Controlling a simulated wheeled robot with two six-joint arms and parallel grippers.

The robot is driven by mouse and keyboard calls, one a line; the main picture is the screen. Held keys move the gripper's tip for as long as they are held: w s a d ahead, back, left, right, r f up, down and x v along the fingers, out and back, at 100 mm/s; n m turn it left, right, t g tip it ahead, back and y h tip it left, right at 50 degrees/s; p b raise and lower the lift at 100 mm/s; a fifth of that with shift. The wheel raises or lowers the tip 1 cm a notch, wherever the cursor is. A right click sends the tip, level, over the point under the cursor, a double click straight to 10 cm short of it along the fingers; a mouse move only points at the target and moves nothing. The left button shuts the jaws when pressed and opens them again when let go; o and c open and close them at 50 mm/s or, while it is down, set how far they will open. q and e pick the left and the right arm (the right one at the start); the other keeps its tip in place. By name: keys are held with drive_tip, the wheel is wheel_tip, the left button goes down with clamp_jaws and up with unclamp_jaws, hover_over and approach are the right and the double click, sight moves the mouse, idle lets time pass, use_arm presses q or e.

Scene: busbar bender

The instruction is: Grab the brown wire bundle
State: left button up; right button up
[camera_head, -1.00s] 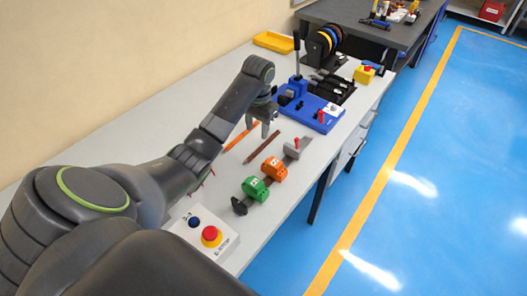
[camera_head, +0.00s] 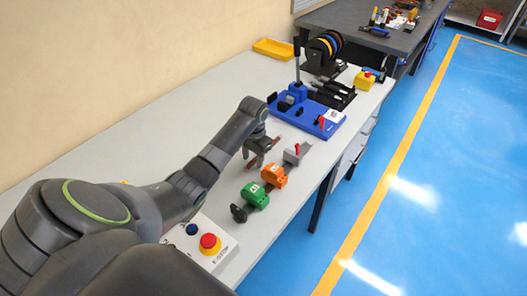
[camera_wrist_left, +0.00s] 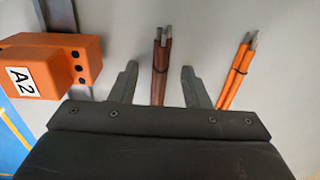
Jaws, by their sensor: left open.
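The brown wire bundle (camera_wrist_left: 161,74) lies on the pale tabletop, its bare grey ends pointing up in the left wrist view. My left gripper (camera_wrist_left: 159,68) is open, with one finger on each side of the bundle and a gap to both. The near part of the bundle is hidden behind the gripper body. In the head view my left gripper (camera_head: 258,158) is low over the table and covers most of the bundle. My right gripper is not in view.
An orange wire bundle (camera_wrist_left: 237,72) lies just right of the fingers in the wrist view. An orange block marked A2 (camera_wrist_left: 48,66) sits on a grey rail to the left. A green block (camera_head: 255,195), a blue bender (camera_head: 307,113) and an emergency-stop box (camera_head: 207,245) are nearby.

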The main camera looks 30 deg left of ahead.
use_arm(q)
clamp_jaws()
